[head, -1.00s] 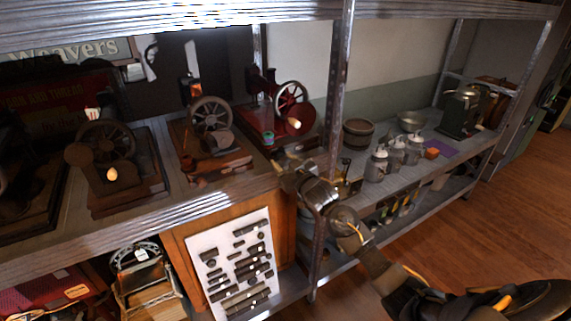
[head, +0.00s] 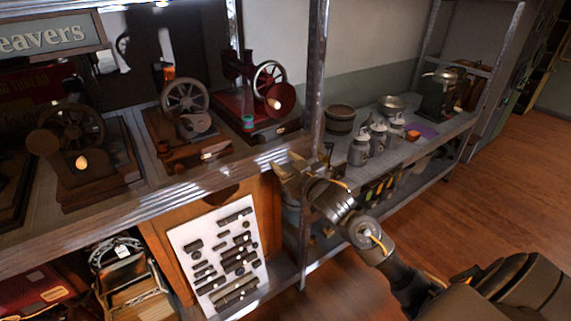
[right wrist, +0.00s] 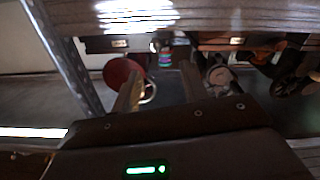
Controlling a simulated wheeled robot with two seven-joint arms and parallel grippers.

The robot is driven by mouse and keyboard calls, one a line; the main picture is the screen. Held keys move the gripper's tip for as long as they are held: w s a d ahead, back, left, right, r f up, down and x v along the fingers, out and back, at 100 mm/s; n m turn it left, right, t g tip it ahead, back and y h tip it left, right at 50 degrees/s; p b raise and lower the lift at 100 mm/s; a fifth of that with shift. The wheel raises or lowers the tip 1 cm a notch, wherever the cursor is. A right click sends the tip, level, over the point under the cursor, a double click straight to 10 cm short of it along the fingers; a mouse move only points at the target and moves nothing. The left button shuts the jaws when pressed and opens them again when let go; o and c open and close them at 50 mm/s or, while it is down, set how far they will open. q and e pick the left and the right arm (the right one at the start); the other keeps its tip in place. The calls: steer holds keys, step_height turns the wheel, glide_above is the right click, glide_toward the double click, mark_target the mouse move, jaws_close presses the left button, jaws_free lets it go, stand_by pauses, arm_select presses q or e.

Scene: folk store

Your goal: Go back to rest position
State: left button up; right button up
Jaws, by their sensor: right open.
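My right gripper (head: 284,164) is open and empty, in front of the upper shelf's front edge near the upright post. In the right wrist view its two fingers (right wrist: 160,82) stand apart with nothing between them. A red sewing machine (head: 243,105) stands on the shelf behind the gripper; its red handwheel knob (right wrist: 122,74) shows by one finger in the right wrist view. My left gripper is not in view.
The metal shelf post (head: 314,95) stands close beside my right gripper. Dark sewing machines (head: 75,140) line the shelf at left. Grey jars (head: 359,150) and a wooden tub (head: 340,119) stand at right. A white tool board (head: 222,255) is below. The wooden floor (head: 515,190) is open.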

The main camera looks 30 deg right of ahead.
stand_by(0.7)
steer(key=w+d+f+g+h+b, duration=0.1)
steer(key=d+f+g, duration=0.1)
steer(key=f, duration=1)
steer(key=w+d+f+g+h, duration=0.1)
steer(key=w+d+f+g, duration=0.15)
steer(key=f, duration=0.95)
steer(key=s+f+g, duration=0.1)
steer(key=s+f, duration=0.3)
steer(key=f, duration=0.4)
steer(key=s+f+g+b, duration=0.15)
steer(key=s+f, duration=0.25)
steer(key=f, duration=0.4)
steer(key=s+f+g, duration=0.1)
steer(key=s+f, duration=0.4)
steer(key=f, duration=0.4)
steer(key=s+a+f+g+b, duration=0.25)
steer(key=s+f+g, duration=0.25)
steer(key=s+f, duration=1.4)
steer(key=s+a+f+g, duration=0.2)
steer(key=s+a+f, duration=0.1)
steer(key=s, duration=0.9)
steer(key=s+a+f+g+b, duration=0.1)
steer(key=s+a+f+g, duration=0.1)
steer(key=s, duration=0.9)
steer(key=a+f, duration=0.1)
steer(key=a, duration=0.1)
steer(key=shift+s+a+m+y, duration=0.3)
steer(key=shift+s+a+y, duration=0.05)
steer(key=shift+s+y, duration=0.05)
